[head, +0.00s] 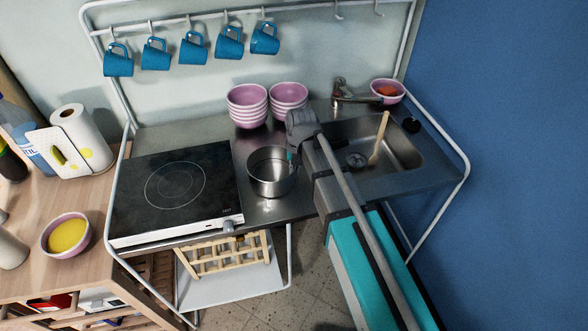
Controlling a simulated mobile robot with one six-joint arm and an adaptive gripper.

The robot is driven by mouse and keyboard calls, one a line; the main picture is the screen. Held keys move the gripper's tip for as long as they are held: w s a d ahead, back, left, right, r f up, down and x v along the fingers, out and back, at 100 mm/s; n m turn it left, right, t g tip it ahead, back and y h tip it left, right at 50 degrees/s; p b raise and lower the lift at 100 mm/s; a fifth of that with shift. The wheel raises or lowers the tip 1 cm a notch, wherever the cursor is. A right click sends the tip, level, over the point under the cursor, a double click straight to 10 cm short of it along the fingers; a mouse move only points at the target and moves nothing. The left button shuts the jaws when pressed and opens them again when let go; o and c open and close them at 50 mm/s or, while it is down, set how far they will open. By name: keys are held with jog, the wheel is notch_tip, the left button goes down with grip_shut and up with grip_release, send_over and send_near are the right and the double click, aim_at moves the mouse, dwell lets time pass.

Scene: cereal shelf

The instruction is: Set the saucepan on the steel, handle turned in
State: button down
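The steel saucepan (265,181) is upright on the bare steel (279,209) between the hob and the sink. It looks empty. I cannot make out its handle; the right side of the pan is partly covered by my arm's end. My gripper (293,155) is at the pan's right rim, below my grey wrist. Its fingers are small and mostly hidden, so I cannot tell whether they are open or shut, or touching the pan.
The black hob (135,195) is left of the pan, the sink (403,150) right of it, holding a wooden spoon (379,138). Pink bowl stacks (247,106) stand behind. Blue mugs (192,48) hang above. A tap (341,94) rises behind the sink.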

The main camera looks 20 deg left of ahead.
jog(key=shift+f, duration=0.15)
jog(key=c, duration=0.8)
grip_release()
notch_tip(320, 180, up, 12)
jog(key=d+p, duration=0.1)
jog(key=p, duration=1.1)
jog(key=shift+w, duration=0.15)
